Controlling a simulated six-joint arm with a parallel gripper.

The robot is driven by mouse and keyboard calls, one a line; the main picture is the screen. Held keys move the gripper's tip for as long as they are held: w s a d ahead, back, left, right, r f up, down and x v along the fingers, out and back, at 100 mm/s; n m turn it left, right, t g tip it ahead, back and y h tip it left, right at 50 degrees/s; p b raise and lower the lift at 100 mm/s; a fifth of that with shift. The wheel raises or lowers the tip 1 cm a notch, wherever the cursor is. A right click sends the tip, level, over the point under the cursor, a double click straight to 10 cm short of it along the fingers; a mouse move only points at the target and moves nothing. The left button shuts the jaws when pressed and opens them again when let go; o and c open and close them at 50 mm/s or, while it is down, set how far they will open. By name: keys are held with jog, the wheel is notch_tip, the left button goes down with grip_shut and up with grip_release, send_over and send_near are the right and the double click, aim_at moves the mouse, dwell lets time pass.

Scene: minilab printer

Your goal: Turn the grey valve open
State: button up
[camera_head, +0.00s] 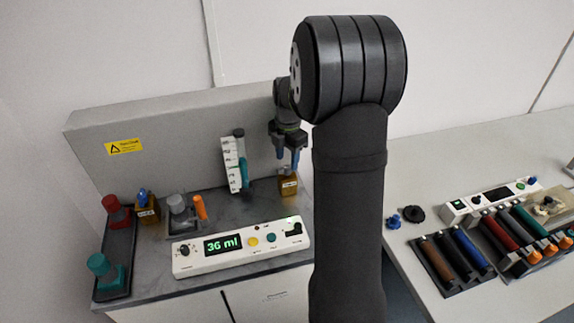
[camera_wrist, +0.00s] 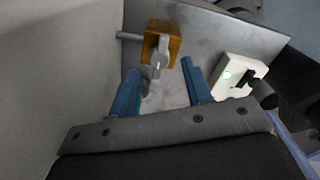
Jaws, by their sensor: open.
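The grey valve is a brown-orange block (camera_head: 289,187) with a grey handle, at the back right of the bench in the head view. In the wrist view its block (camera_wrist: 174,46) is ahead of my gripper, and the grey handle (camera_wrist: 160,52) extends from it towards the gap between my fingers. A grey pipe stub shows at the block's left. My gripper (camera_head: 288,160) is open and empty, blue fingers pointing down just above the valve. In the wrist view the fingertips (camera_wrist: 160,68) are spread to either side of the handle's near end; contact cannot be told.
A white panel (camera_head: 243,247) reading "36 ml" stands in front, its corner right of my fingers in the wrist view. A blue-handled valve (camera_head: 147,208), a grey bottle (camera_head: 178,210) and a scaled tube (camera_head: 233,165) stand left. A grey wall (camera_head: 180,140) rises close behind.

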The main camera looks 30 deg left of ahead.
aim_at(287, 167)
jog(key=shift+f, duration=1.7)
grip_shut()
